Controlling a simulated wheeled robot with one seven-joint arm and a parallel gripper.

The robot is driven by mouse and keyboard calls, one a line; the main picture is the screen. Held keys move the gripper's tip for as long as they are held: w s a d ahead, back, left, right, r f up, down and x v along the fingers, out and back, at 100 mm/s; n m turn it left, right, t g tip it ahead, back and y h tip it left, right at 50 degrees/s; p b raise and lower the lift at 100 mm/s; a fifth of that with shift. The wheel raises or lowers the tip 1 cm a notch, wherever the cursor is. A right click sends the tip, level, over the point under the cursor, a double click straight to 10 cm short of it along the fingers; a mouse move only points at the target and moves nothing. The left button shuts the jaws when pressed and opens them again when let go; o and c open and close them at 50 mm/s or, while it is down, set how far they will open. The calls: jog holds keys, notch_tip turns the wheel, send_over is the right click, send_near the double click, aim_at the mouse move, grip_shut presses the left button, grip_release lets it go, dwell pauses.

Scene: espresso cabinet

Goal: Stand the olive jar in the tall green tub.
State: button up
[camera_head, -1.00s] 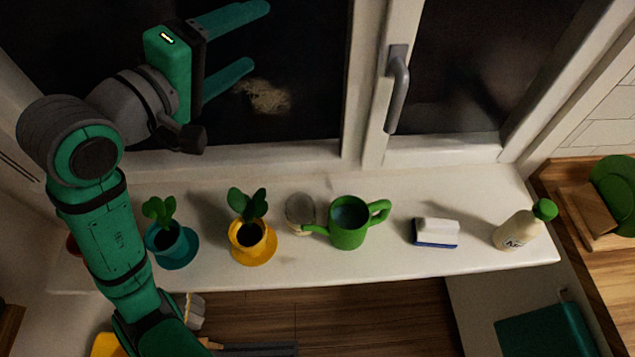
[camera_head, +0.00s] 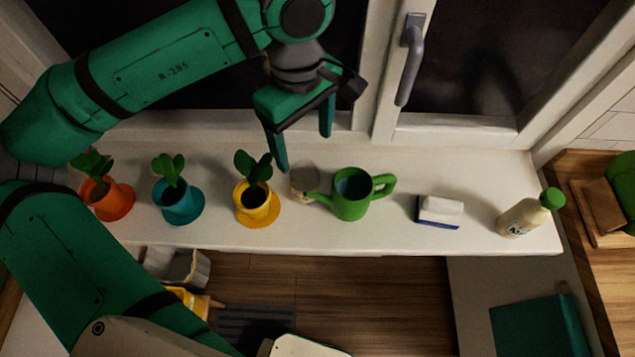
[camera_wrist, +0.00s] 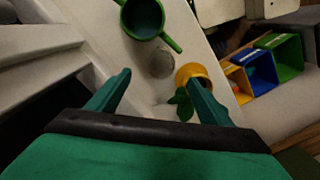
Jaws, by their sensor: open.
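A small pale, rounded jar (camera_head: 304,181), which looks like the olive jar, stands on the white windowsill between the yellow plant pot and the green watering can. The can's spout partly hides it. It also shows in the wrist view (camera_wrist: 160,62), just beyond my fingertips. My gripper (camera_head: 303,151) is open and empty, pointing down above and behind the jar, apart from it; its fingers show in the wrist view (camera_wrist: 159,77). A green bin (camera_wrist: 286,54) stands in a row of bins below the sill; I cannot tell whether it is the tall green tub.
The yellow plant pot (camera_head: 254,205) and green watering can (camera_head: 351,198) flank the jar closely. Blue (camera_head: 180,206) and orange (camera_head: 112,203) pots stand left. The window handle (camera_head: 410,60) juts out behind.

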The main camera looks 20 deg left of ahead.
aim_at(305, 172)
jog(key=f, duration=1)
jog(key=shift+s+a+f, duration=0.1)
jog(key=shift+a+f, duration=0.1)
jog(key=shift+f, duration=0.05)
jog(key=c, duration=1.8)
jog(key=shift+o, duration=0.2)
jog(key=shift+r, duration=0.1)
notch_tip(305, 172, up, 28)
